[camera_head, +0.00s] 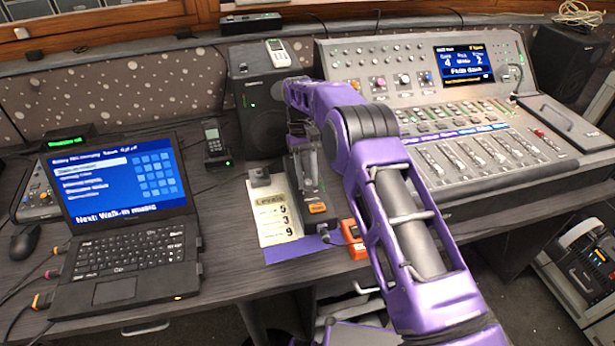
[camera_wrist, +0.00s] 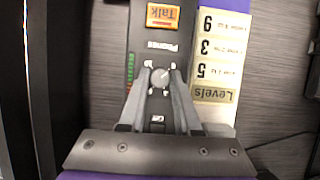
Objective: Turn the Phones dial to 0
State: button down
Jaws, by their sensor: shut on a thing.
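The Phones dial (camera_wrist: 160,77) is a small grey round knob on a dark intercom box (camera_wrist: 150,27), which the wrist view shows upside down. Small white marks ring the dial; I cannot read which one it points to. My gripper (camera_wrist: 160,73) is shut on the dial, one finger on each side. An orange Talk button (camera_wrist: 163,16) lies beyond it on the same box. In the head view the box (camera_head: 327,225) stands between the laptop and the mixer, and my purple arm partly covers it; the dial cannot be made out there.
A levels card (camera_head: 276,220) lies beside the box. A laptop (camera_head: 120,225) is to the left and a handset (camera_head: 215,140) stands behind it. A speaker (camera_head: 262,120) stands behind the box. The fader mixer (camera_head: 465,150) fills the right side.

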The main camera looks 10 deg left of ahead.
aim_at(307, 180)
jog(key=c, duration=0.6)
grip_release()
notch_tip(307, 180, up, 10)
jog(key=shift+p, duration=0.35)
